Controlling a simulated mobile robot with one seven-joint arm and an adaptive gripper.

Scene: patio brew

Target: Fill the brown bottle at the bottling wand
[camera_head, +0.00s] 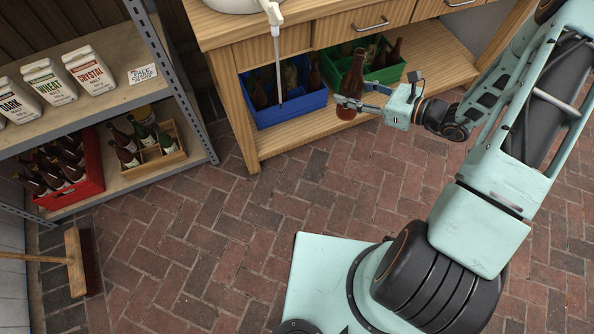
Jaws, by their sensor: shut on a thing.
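My gripper (364,104) is shut on a brown bottle (354,80). It holds the bottle about upright, in front of the wooden bench and the green crate. The bottling wand (278,72) is a thin pale tube hanging from a white tap (271,13) at the bench top's front edge. Its lower end shows in front of the blue crate. The held bottle is to the right of the wand and apart from it. I cannot see into the bottle's mouth.
The blue crate (293,113) and green crate (393,74) stand on the bench's lower shelf (440,58), with bottles in them. At left, a metal rack (181,75) holds malt bags, a red crate (84,192) and a wooden crate (163,157). A broom (78,262) lies lower left. The brick floor between is clear.

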